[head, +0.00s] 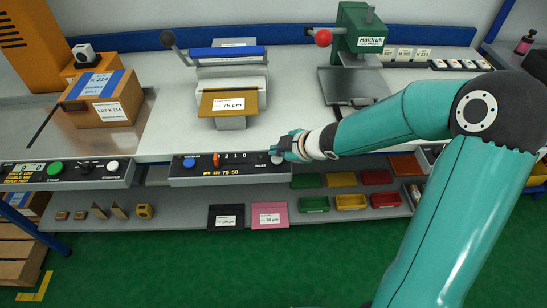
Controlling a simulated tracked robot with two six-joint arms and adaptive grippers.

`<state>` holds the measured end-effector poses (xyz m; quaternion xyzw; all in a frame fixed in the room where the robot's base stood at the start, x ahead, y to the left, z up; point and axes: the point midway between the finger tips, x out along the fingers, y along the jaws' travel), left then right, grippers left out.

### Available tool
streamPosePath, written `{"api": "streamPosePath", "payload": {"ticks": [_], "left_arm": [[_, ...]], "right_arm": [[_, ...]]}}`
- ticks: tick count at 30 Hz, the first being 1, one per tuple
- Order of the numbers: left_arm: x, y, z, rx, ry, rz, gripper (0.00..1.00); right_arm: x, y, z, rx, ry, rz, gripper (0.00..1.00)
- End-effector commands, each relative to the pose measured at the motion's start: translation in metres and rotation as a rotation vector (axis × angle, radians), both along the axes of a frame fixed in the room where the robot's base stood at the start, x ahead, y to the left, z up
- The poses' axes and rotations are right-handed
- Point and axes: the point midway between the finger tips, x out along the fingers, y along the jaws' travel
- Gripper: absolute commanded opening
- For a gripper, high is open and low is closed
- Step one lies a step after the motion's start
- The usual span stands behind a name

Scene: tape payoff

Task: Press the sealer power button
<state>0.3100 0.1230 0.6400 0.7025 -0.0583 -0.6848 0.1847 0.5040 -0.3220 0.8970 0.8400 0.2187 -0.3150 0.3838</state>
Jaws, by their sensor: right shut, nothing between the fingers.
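The sealer (228,84) stands mid-bench with a blue bar, a black-knobbed lever and a tan plate marked 75 µm. Its dark control panel (230,172) is on the bench's front edge. The panel has a blue button (189,162) at the left, an orange-red knob (217,160) beside a number scale, and a pale round button (277,158) at the right. I cannot read which is the power button. My right gripper (280,150) is shut and empty at the panel's right end, its tips close to the pale button. Contact cannot be told. My left gripper is not in view.
A second panel (68,172) with a green button is at the left, below a cardboard box (105,95). A green press (357,50) with a red knob stands behind my right arm. A shelf (180,222) below holds coloured bins and cards.

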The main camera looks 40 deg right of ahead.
Motion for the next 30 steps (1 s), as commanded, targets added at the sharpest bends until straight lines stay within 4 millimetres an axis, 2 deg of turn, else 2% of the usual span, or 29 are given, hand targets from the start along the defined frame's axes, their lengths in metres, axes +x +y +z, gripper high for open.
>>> {"api": "streamPosePath", "payload": {"ticks": [6,30], "left_arm": [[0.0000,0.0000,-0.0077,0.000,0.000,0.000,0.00],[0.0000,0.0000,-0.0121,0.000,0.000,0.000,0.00]], "right_arm": [[-0.0021,0.0001,-0.0077,0.000,0.000,0.000,0.00],[-0.0022,0.0001,-0.0124,0.000,0.000,0.000,0.00]]}}
